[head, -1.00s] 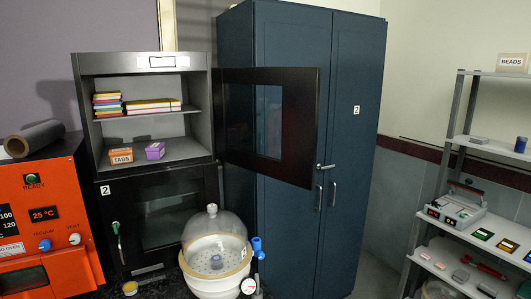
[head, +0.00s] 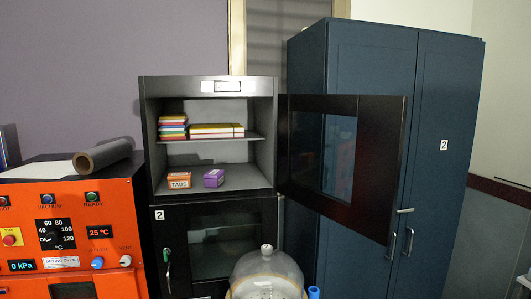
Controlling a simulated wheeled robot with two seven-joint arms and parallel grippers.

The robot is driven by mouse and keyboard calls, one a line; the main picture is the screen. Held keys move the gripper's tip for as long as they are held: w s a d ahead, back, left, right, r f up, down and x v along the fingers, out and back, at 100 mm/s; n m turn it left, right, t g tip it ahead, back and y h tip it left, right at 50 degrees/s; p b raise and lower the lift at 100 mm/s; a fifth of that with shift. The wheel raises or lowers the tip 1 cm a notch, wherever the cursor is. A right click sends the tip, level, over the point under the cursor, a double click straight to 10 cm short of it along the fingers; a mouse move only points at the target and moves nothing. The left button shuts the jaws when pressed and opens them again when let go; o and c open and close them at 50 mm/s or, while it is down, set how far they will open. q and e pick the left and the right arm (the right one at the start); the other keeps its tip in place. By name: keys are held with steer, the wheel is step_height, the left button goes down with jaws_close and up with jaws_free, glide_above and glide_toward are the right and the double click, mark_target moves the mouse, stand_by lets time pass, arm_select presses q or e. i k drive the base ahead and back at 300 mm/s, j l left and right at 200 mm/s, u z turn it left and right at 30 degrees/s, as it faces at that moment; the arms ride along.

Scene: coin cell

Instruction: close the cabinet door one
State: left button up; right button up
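In the head view a dark cabinet stands in the middle, with an open upper compartment (head: 209,81) above a closed lower door (head: 221,245) with a window and a handle at its left. The upper door (head: 378,160), a black frame with a glass pane, is hinged on the compartment's right side. It stands swung wide open to the right, in front of the blue cabinet. A small handle (head: 404,210) shows at its free edge. Inside the compartment are a stack of coloured books, an orange TABS box (head: 179,180) and a purple box (head: 214,178). Neither of my grippers is in view.
A tall blue cabinet (head: 445,120) stands behind the open door. An orange drying oven (head: 85,225) with a grey roll (head: 103,155) on top is at the left. A clear glass dome (head: 266,268) stands in front of the lower door.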

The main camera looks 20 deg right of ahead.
mark_target(381, 121)
steer(key=i+l+u, duration=0.15)
steer(key=l, duration=0.4)
steer(key=i+l+u, duration=0.1)
steer(key=i+l, duration=0.15)
steer(key=l, duration=0.35)
steer(key=i+l+u, duration=0.15)
steer(key=l, duration=0.45)
steer(key=i+l+u, duration=0.15)
steer(key=l, duration=0.5)
steer(key=l+u, duration=0.15)
steer(key=l, duration=0.45)
